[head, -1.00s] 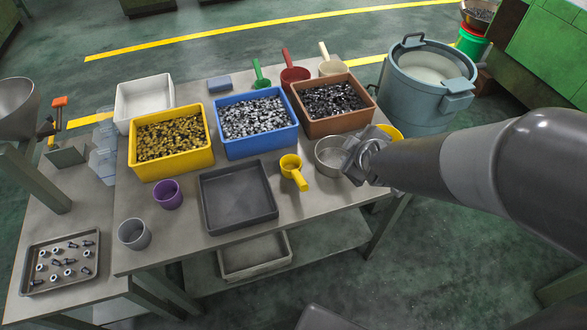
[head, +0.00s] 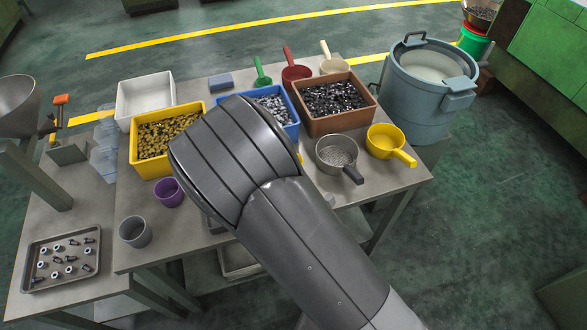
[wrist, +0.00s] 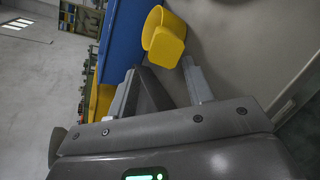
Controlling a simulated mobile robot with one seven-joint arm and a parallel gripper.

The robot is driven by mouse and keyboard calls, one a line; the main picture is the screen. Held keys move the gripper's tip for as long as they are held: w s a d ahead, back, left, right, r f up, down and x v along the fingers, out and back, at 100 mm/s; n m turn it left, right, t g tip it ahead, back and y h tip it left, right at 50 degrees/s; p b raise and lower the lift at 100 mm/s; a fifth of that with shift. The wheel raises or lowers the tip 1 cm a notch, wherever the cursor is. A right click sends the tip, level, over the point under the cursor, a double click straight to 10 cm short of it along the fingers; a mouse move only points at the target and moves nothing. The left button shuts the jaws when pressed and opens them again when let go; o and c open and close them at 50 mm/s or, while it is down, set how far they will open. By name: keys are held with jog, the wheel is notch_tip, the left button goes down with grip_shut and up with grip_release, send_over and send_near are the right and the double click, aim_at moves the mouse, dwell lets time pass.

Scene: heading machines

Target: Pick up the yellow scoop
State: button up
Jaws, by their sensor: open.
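A small yellow scoop (wrist: 163,38) is in the upper middle of the wrist view, on the grey table beside the blue bin (wrist: 128,35). My gripper (wrist: 160,66) is open and empty in that view, its two fingers pointing toward the scoop. The scoop lies just beyond the fingertips, and I see no contact. In the head view my arm covers nearly all of this scoop and hides my gripper. A larger yellow scoop (head: 384,140) with a handle stands at the table's right end.
A steel pan (head: 337,152) is beside the larger yellow scoop. A yellow bin (head: 150,165), the blue bin (head: 293,128) and a brown bin (head: 352,120) hold parts. A purple cup (head: 169,191) and grey cup (head: 135,231) stand front left. My arm mostly covers the dark tray.

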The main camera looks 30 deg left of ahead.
jog(key=d+n, duration=0.1)
jog(key=n, duration=0.1)
jog(key=d+f+n+t+y, duration=0.1)
jog(key=n, duration=0.1)
jog(key=shift+w+d+f, duration=0.1)
jog(key=shift+w+d, duration=0.1)
jog(key=shift+d, duration=0.2)
jog(key=shift+d+r+n+t+y, duration=0.15)
jog(key=shift+d+n+t+y, duration=0.15)
jog(key=shift+n, duration=0.3)
jog(key=shift+d+r+n+t+y, duration=0.1)
jog(key=shift+d+n+t+y, duration=0.15)
jog(key=shift+n+y, duration=0.25)
jog(key=n, duration=0.1)
jog(key=n+y, duration=0.1)
jog(key=shift+s+d+r+n, duration=0.2)
jog(key=shift+d+r+n, duration=0.1)
jog(key=shift+r, duration=0.1)
jog(key=shift+x, duration=2.5)
jog(key=shift+r, duration=0.1)
jog(key=shift+c, duration=0.5)
grip_shut()
